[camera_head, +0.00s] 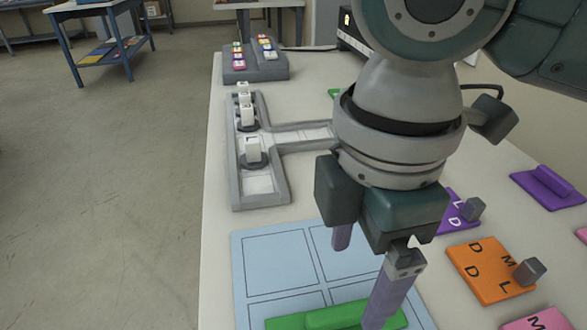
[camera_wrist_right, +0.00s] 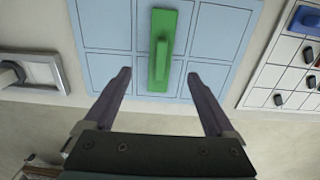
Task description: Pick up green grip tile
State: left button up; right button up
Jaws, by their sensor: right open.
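The green grip tile (camera_head: 312,318) lies on a light-blue gridded mat (camera_head: 257,244) at the bottom of the head view, partly cut off by the frame edge. In the right wrist view the green tile (camera_wrist_right: 180,45) is long, with a raised green bar along it. My right gripper (camera_head: 362,275) is open above the mat. In the right wrist view its fingers (camera_wrist_right: 159,75) are apart, with the tile's near end between their lines and nothing held. Whether the fingers reach down to tile height is unclear. My left gripper is not in view.
An orange lettered tile (camera_head: 478,268) with a grey knob and purple tiles (camera_head: 550,186) lie to the right. A grey track (camera_head: 240,180) with white pieces is at left, a grey block (camera_head: 252,72) with coloured pieces behind it. A white gridded board (camera_wrist_right: 287,75) is beside the mat.

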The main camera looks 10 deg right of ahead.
aim_at(339, 313)
jog(key=f, duration=0.2)
jog(key=s+f, duration=0.1)
jog(key=f, duration=0.1)
jog(key=shift+a+b, duration=0.15)
jog(key=shift+b, duration=0.25)
jog(key=f, duration=0.1)
jog(key=f+b, duration=0.1)
jog(key=f, duration=0.2)
jog(key=shift+w+a+f, duration=0.15)
jog(key=shift+w+a, duration=0.15)
jog(key=shift+w, duration=0.05)
jog(key=shift+f, duration=0.5)
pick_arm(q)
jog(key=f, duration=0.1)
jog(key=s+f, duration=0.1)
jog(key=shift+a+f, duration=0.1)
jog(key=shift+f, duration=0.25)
pick_arm(e)
grip_shut()
